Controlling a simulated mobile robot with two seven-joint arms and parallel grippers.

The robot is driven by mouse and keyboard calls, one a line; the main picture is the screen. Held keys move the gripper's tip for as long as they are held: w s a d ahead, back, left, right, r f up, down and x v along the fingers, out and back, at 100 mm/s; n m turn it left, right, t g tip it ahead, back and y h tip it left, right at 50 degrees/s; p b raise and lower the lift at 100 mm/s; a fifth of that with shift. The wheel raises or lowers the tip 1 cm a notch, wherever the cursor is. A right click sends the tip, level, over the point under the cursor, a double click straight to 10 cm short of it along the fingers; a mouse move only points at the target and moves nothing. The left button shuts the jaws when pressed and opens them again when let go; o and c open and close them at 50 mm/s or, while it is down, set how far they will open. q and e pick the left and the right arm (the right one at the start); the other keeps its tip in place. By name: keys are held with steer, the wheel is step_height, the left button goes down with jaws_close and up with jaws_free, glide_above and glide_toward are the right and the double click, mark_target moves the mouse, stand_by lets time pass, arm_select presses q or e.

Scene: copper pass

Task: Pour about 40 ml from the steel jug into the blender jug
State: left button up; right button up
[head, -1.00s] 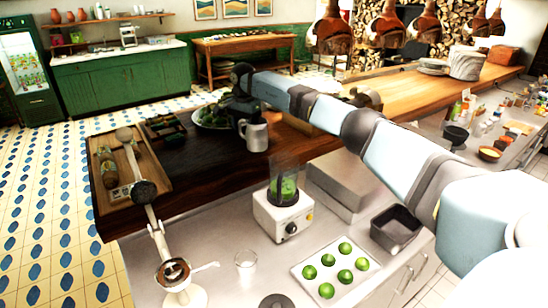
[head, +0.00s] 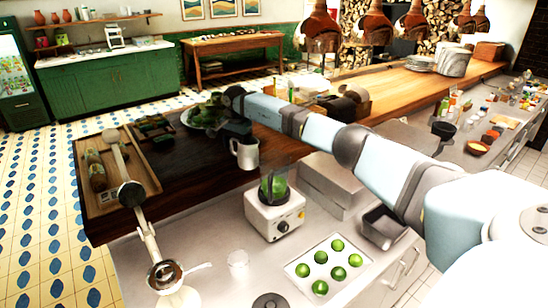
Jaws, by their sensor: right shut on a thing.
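The steel jug (head: 245,154) hangs from my right gripper (head: 238,132), which is shut on it. The jug leans a little, with its handle to the left. It shows over the dark wooden counter's front edge, up and left of the blender. The blender jug (head: 273,187) is clear, stands upright on its cream base (head: 273,217) and has green contents. The steel jug is apart from it. What is inside the steel jug is hidden. My left gripper is not in view.
A tray of limes (head: 328,266) lies right of the blender and a clear glass (head: 238,262) stands front left. A citrus press (head: 162,270) stands farther left. Grey boxes (head: 330,180) and a dark bin (head: 382,226) are at right, below my right arm.

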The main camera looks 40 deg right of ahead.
steer(key=shift+t+y, duration=0.4)
steer(key=shift+t, duration=0.5)
steer(key=p+v, duration=0.1)
steer(key=v, duration=0.6)
steer(key=shift+r+p, duration=0.1)
steer(key=shift+p, duration=0.3)
steer(key=shift+s+r+t, duration=0.15)
steer(key=shift+r+t, duration=0.15)
steer(key=s+t+y+b, duration=0.1)
steer(key=s+t+b, duration=0.1)
steer(key=b, duration=0.2)
steer(key=s+d+r+t+b, duration=0.1)
steer(key=t+b, duration=0.1)
steer(key=b, duration=0.2)
steer(key=s+d+t+y+b, duration=0.1)
steer(key=s+t+b, duration=0.1)
steer(key=t+b, duration=0.1)
steer(key=shift+s+r+y+b, duration=0.3)
steer(key=shift+r+b, duration=0.05)
steer(key=shift+b, duration=0.05)
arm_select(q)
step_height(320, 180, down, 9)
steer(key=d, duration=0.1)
arm_select(e)
steer(key=shift+s+r+t, duration=0.1)
steer(key=shift+r+t, duration=0.2)
steer(key=shift+r, duration=0.05)
